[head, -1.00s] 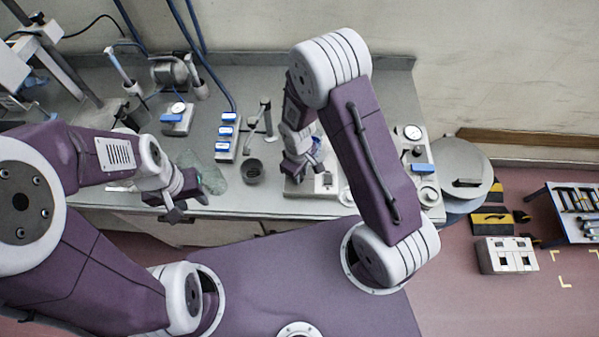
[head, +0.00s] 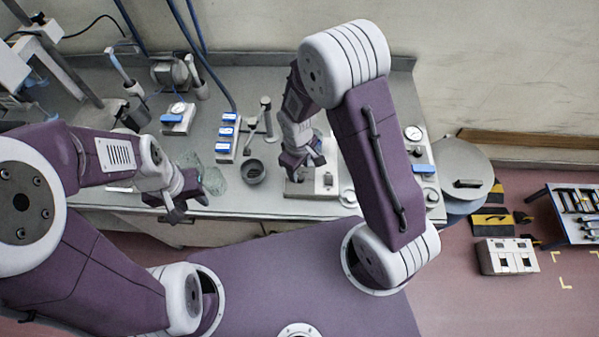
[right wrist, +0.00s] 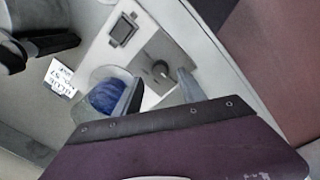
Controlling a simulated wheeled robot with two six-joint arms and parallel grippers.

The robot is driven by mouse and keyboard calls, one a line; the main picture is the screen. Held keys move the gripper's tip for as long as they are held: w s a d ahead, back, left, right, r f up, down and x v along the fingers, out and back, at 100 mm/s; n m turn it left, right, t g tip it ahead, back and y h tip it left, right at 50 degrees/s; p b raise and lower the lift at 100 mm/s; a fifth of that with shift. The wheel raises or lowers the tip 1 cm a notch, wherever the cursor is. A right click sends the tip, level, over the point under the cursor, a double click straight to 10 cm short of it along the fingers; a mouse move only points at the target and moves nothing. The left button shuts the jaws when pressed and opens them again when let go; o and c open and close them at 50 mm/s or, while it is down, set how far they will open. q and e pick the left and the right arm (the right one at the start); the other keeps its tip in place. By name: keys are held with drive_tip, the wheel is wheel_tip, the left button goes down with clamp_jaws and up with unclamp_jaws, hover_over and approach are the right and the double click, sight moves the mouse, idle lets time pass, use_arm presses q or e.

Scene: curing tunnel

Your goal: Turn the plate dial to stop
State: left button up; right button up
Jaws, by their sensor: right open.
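The plate dial (right wrist: 160,70) is a small dark knob on a bright metal plate (right wrist: 150,48), set in a pale control box, in the right wrist view. My right gripper (right wrist: 160,92) is open, with one fingertip on each side of the dial in that view; I cannot tell whether they touch it. In the head view my right gripper (head: 304,166) is over the pale box (head: 325,190) and hides the dial. My left gripper (head: 172,206) is above the bench's front edge at left, away from the box; its jaw opening is unclear.
A black rocker switch (right wrist: 123,28) sits on the same box beside the dial. A blue rounded thing (right wrist: 107,97) is near the left finger. A dark cup (head: 252,171) and a blue-labelled block (head: 228,135) stand left of the box. A gauge (head: 413,133) is at right.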

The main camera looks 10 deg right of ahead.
sight(299, 177)
wheel_tip(299, 177, up, 5)
drive_tip(key=shift+s+r, duration=0.15)
idle(0.4)
